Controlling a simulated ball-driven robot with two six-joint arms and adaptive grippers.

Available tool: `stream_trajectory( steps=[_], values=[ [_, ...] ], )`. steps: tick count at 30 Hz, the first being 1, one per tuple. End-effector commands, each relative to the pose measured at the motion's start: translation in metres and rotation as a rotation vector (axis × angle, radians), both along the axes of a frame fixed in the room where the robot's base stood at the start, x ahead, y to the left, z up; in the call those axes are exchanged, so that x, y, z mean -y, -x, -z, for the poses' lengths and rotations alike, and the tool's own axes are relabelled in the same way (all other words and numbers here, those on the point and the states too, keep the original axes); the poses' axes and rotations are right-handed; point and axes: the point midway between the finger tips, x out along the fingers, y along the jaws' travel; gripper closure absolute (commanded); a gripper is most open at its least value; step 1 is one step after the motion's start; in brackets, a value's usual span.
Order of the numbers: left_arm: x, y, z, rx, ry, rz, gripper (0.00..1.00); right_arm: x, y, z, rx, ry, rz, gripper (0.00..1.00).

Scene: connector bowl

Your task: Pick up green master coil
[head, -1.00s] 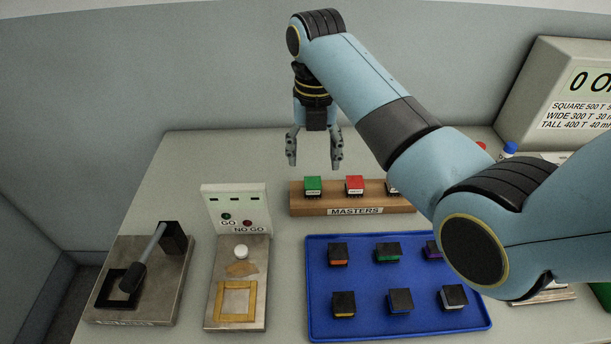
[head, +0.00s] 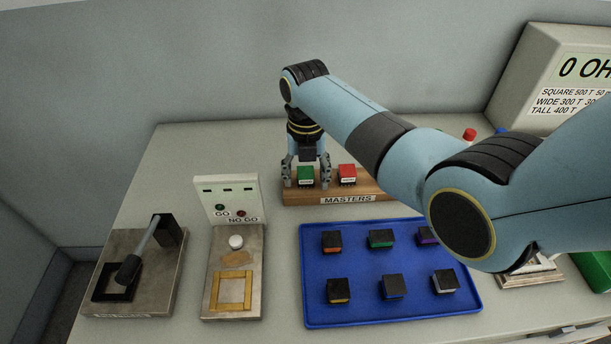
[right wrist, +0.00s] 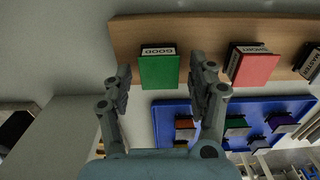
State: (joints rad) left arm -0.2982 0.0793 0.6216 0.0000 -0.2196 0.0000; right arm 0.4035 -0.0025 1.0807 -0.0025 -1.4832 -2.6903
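The green master coil (head: 305,175) sits on the wooden MASTERS block (head: 372,189) at its left end. It also shows in the right wrist view (right wrist: 159,71), with a white label on one side. My right gripper (head: 307,184) is open, with one finger on each side of the green coil. In the right wrist view the gripper (right wrist: 160,82) shows gaps between both fingers and the coil. The red master coil (head: 347,174) stands just right of the right finger. My left gripper is not in view.
A blue tray (head: 440,308) with several black-topped coils lies in front of the block. A GO/NO GO gauge (head: 226,200) and a lever press (head: 150,272) stand to the left. A large display box (head: 545,80) stands at the back right.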

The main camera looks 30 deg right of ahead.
Motion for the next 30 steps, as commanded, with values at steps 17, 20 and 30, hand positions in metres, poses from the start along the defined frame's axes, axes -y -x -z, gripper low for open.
stream_trajectory(
  steps=[17, 20, 30],
  values=[
    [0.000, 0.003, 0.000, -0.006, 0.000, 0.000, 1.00, 0.000, 0.000, 0.000, 0.000, 0.000, 0.000, 0.98],
    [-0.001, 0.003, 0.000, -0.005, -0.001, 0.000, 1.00, 0.000, 0.000, -0.002, 0.001, 0.000, 0.000, 0.98],
    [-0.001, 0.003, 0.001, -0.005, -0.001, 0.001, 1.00, 0.002, 0.000, -0.044, 0.005, 0.001, 0.001, 0.98]
  ],
)
